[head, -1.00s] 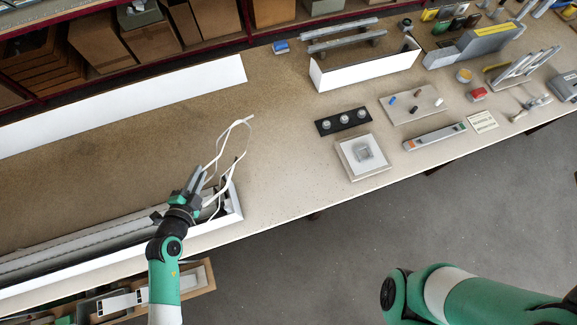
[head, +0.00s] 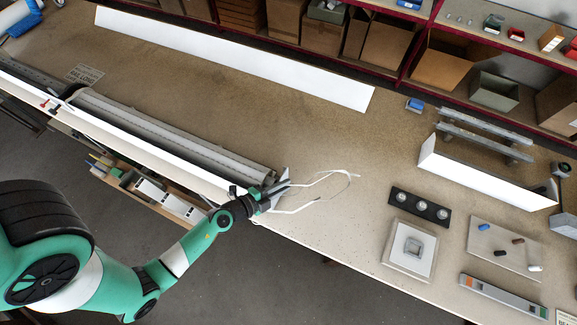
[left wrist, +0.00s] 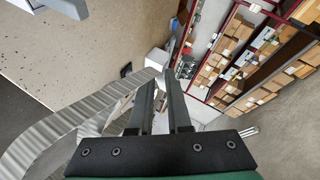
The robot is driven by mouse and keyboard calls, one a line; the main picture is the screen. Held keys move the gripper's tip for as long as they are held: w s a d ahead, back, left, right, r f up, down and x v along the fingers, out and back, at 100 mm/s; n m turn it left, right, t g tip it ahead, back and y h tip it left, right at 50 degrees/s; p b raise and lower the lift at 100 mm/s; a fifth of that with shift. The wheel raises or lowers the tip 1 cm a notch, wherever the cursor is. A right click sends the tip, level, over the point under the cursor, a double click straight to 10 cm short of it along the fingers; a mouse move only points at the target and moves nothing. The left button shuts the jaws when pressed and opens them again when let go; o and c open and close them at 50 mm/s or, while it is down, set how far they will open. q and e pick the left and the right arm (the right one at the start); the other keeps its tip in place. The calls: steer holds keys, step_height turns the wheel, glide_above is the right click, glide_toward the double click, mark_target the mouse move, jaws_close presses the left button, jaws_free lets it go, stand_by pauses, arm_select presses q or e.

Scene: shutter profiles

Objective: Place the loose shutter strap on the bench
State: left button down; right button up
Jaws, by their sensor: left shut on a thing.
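The loose shutter strap is a thin pale band (head: 297,210) in the head view, running in a loop to the right of my left gripper over the bench (head: 345,225). My left gripper (head: 284,183) is shut on the strap just beyond the right end of the long shutter box (head: 180,165), near the bench's front edge. In the left wrist view the strap (left wrist: 60,128) looks grey and ribbed, curving away left from the fingers (left wrist: 160,85). Whether the loop touches the bench is hard to tell. My right gripper is not in view.
A long white panel (head: 235,58) lies along the back. To the right are a black strip with round knobs (head: 419,207), a square plate (head: 410,249), a parts board (head: 505,248) and a white-sided profile (head: 480,182). Bare bench lies between the panel and the gripper.

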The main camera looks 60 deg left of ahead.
arm_select(q)
steer(key=b, duration=0.3)
glide_above(284, 209)
step_height(284, 209, down, 6)
steer(key=f+b, duration=0.9)
steer(key=f, duration=0.1)
steer(key=f+b, duration=0.5)
steer(key=shift+s+d+b, duration=0.2)
steer(key=shift+d+b, duration=0.15)
steer(key=shift+f+b, duration=0.45)
step_height(284, 209, down, 4)
steer(key=b, duration=0.4)
steer(key=shift+f, duration=0.25)
steer(key=shift+r, duration=0.2)
steer(key=shift+f, duration=0.2)
steer(key=c, duration=1.2)
jaws_free()
steer(key=shift+o, duration=0.2)
